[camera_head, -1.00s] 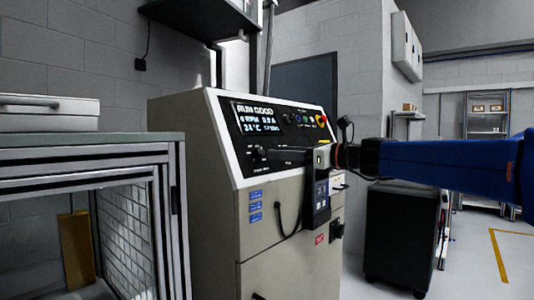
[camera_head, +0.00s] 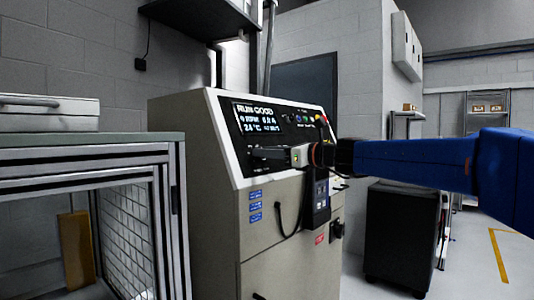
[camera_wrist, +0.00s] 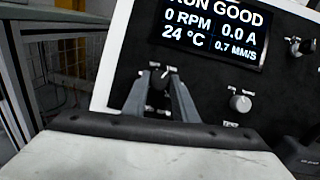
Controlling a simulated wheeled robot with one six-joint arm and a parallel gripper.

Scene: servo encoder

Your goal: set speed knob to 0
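The machine's black sloped panel carries a dark round knob (camera_wrist: 160,78) with a light pointer mark, below the display's left part. I take it as the speed knob; its scale is not readable. In the wrist view my gripper (camera_wrist: 161,82) has one finger on each side of this knob, and the fingers seem closed on it. In the head view my gripper (camera_head: 268,156) reaches in from the right along the panel's lower part, and the knob is hidden. The display (camera_wrist: 213,30) reads RUN GOOD, 0 RPM, 0.0 A, 24 °C and 0.7 MM/S.
A second knob (camera_wrist: 240,103) sits to the right on the panel. A red stop button (camera_head: 323,118) and small coloured buttons are at the panel's upper right. A framed bench (camera_head: 90,140) stands at left, and a black wheeled cabinet (camera_head: 400,235) at right.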

